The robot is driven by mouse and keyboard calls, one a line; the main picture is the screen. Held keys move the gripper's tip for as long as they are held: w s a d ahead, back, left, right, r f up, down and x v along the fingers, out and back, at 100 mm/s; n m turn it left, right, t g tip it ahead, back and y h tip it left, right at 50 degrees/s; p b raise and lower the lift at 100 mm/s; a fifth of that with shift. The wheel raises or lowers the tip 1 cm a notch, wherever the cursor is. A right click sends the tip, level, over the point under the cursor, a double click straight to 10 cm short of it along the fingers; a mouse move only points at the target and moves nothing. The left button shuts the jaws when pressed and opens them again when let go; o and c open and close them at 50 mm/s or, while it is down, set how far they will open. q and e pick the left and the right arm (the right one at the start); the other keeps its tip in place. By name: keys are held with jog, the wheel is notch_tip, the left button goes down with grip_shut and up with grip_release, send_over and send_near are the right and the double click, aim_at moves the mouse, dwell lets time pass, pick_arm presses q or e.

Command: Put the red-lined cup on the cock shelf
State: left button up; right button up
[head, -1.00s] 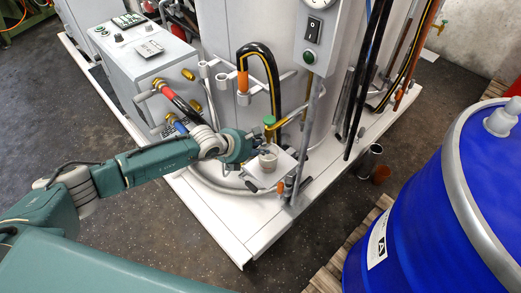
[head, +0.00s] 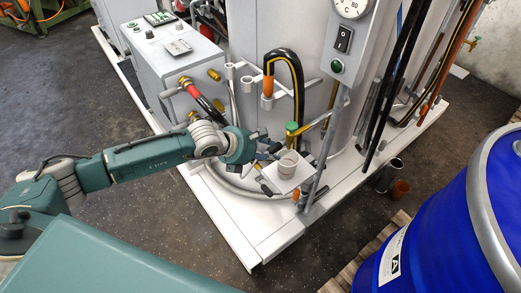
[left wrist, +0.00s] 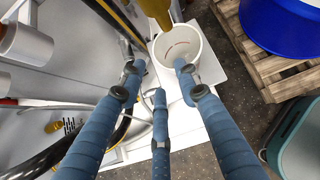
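The white cup (head: 287,163) stands upright on the small white cock shelf (head: 285,183), below the brass cock with its green handle (head: 291,126). In the left wrist view the cup (left wrist: 176,50) shows a reddish line inside, and the brass spout (left wrist: 155,12) overlaps its rim. My left gripper (head: 267,165) is just left of the cup, its fingers spread and empty. In the left wrist view the right fingertip overlaps the cup's near edge; I cannot tell whether it touches. The left fingertip is apart from the cup. My right gripper is out of view.
A grey post with a switch box (head: 348,50) rises right of the shelf. A hose holder (head: 268,90) and a black hose stand behind. A blue drum (head: 450,230) on a pallet is at the right. Dark floor lies open in front of the machine's white base.

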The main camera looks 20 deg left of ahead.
pick_arm(q)
jog(key=v, duration=0.4)
jog(key=shift+s+r, duration=0.15)
jog(key=shift+r, duration=0.05)
dwell(0.3)
